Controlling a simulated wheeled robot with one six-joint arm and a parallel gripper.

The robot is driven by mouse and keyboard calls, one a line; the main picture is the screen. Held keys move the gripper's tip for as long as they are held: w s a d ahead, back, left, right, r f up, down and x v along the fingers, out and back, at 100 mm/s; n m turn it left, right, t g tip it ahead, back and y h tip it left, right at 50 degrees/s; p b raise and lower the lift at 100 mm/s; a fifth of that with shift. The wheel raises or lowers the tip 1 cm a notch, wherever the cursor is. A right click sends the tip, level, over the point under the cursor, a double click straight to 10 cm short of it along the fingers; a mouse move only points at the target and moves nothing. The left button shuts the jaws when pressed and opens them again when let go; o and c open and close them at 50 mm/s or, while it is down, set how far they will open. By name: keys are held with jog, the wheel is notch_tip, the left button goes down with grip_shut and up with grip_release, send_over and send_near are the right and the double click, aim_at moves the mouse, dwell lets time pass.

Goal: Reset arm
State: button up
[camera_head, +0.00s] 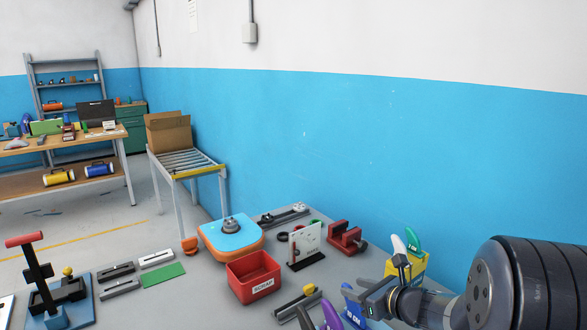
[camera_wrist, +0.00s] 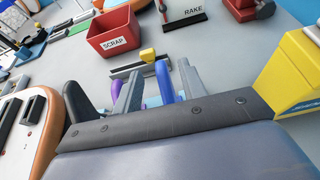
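My gripper (camera_head: 372,295) is over the front right of the grey workbench, at the end of my arm. In the wrist view its two grey fingers (camera_wrist: 158,68) stand apart with a gap between them. A blue upright piece (camera_wrist: 163,82) shows in this gap and a purple one (camera_wrist: 117,88) shows beside the left finger. I see no object clamped, though the dark wrist edge hides the fingers' lower part.
A red SCRAP bin (camera_head: 254,276) and an orange and blue board (camera_head: 231,238) are on the bench. A yellow box (camera_head: 415,270) with green and white handles is close to my arm. A red vise (camera_head: 345,238) is near the blue wall. A roller stand (camera_head: 187,162) holds a cardboard box (camera_head: 168,132).

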jog(key=shift+r+p, duration=2.7)
jog(key=shift+r, duration=0.25)
